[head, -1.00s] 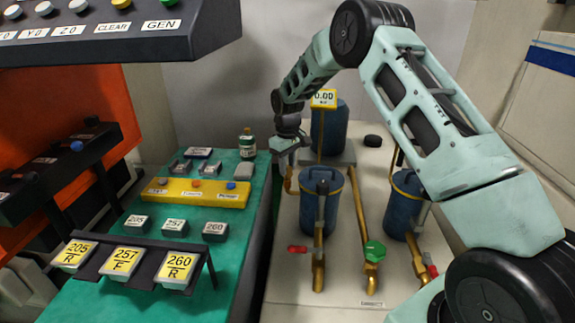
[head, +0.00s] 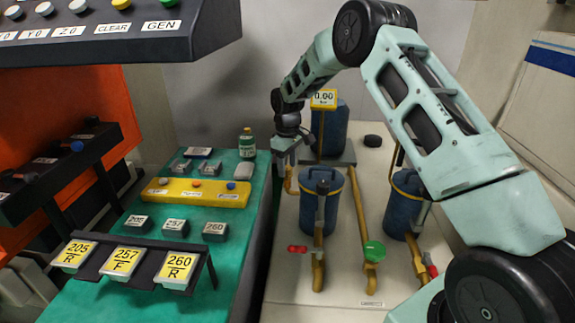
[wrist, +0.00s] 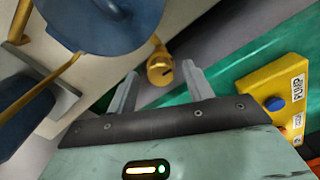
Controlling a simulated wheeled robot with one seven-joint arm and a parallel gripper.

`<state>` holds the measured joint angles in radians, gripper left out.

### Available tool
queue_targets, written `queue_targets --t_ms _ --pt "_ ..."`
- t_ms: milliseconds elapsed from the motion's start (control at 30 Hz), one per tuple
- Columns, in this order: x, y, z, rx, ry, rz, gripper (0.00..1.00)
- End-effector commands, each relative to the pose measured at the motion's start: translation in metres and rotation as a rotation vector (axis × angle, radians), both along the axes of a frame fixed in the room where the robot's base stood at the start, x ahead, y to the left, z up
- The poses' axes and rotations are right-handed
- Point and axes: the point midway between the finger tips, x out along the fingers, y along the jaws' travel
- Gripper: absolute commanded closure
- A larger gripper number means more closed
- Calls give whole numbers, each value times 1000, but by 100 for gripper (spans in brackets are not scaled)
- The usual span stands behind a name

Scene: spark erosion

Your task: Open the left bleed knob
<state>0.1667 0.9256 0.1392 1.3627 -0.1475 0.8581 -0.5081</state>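My gripper (wrist: 162,90) is open and empty, its two grey fingers apart. It also shows in the head view (head: 287,157), pointing down above and behind the left blue canister (head: 320,212). In the wrist view a brass fitting (wrist: 160,70) with a dark slot lies just beyond the fingertips, on a pipe beside a blue canister lid (wrist: 105,15). No knob is labelled left bleed; I cannot tell whether this fitting is it. In the head view a red handle (head: 297,249) and a green round knob (head: 373,251) sit on brass pipes in front.
A second canister (head: 403,205) stands right and a third (head: 330,130) behind, by a yellow 0.00 display (head: 324,98). A yellow button box (head: 195,193) sits on the green bench (head: 150,300) at left. Pale floor between the pipes is clear.

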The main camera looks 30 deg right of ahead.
Motion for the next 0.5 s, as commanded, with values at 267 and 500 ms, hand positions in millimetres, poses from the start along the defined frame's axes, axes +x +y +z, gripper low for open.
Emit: queue_targets --t_ms 267,500 --pt "-1 0 0 0 4 -1 49" --pt "0 0 26 1 -1 -1 49"
